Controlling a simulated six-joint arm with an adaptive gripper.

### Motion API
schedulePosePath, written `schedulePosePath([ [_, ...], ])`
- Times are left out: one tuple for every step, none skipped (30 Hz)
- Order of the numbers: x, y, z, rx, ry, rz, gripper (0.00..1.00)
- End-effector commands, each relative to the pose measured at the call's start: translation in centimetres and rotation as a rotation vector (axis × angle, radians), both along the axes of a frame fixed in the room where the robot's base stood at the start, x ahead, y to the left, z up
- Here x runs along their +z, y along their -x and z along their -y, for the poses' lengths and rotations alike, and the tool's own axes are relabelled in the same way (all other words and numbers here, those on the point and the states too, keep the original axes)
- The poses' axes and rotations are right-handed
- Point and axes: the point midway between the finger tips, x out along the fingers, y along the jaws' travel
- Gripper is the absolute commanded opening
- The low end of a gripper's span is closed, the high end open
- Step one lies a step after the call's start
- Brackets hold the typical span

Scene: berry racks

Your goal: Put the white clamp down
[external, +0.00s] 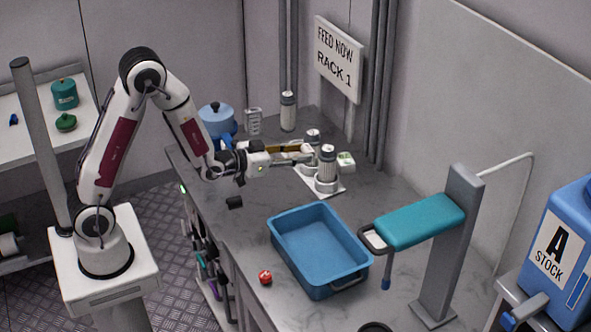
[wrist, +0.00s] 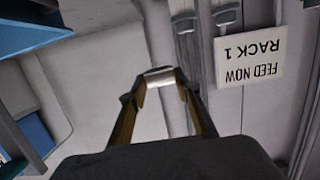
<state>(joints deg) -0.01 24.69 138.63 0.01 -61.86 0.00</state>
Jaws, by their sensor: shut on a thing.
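My gripper (external: 302,150) reaches out level over the worktop, beside the grey-and-white cylinders at the back. In the wrist view its two yellow-brown fingers converge, with the fingertips (wrist: 160,80) shut on a small pale piece. I take this piece to be the white clamp (wrist: 160,74); only its short, light block shape shows between the tips. In the external view the clamp is too small and too close to the cylinders to make out clearly. The gripper appears to be above the worktop, not resting on it.
A white plate (external: 304,182) bears upright cylinders (external: 327,165) close by the fingers. A blue tray (external: 285,253) stands in front, with a red ball (external: 265,277) beside it. A blue pot (external: 218,119) is behind left. A teal-padded stand (external: 425,222) rises at right. Bare worktop (external: 245,215) lies left of the tray.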

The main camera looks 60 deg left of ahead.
Motion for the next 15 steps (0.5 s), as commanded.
schedulePosePath([
  [0.0, 0.0, 0.01, 0.0, 0.0, 0.0, 0.22],
  [0.0, 0.0, 0.01, 0.0, 0.0, 0.0, 0.22],
  [0.0, 0.0, 0.01, 0.0, 0.0, 0.0, 0.22],
  [0.0, 0.0, 0.01, 0.0, 0.0, 0.0, 0.22],
  [0.0, 0.0, 0.01, 0.0, 0.0, 0.0, 0.22],
  [0.0, 0.0, 0.01, 0.0, 0.0, 0.0, 0.22],
  [0.0, 0.0, 0.01, 0.0, 0.0, 0.0, 0.22],
  [0.0, 0.0, 0.01, 0.0, 0.0, 0.0, 0.22],
  [0.0, 0.0, -0.02, 0.001, -0.001, 0.0, 0.22],
  [-0.04, 0.0, -0.04, 0.001, -0.002, 0.0, 0.22],
  [-0.1, 0.0, -0.07, 0.002, -0.002, -0.001, 0.22],
  [-0.22, 0.01, -0.14, 0.003, -0.003, -0.002, 0.22],
  [-0.34, 0.02, -0.16, 0.002, -0.004, -0.002, 0.22],
  [-0.48, 0.03, -0.2, 0.003, -0.004, -0.003, 0.22],
  [-0.7, 0.04, -0.26, 0.004, -0.004, -0.003, 0.22],
])
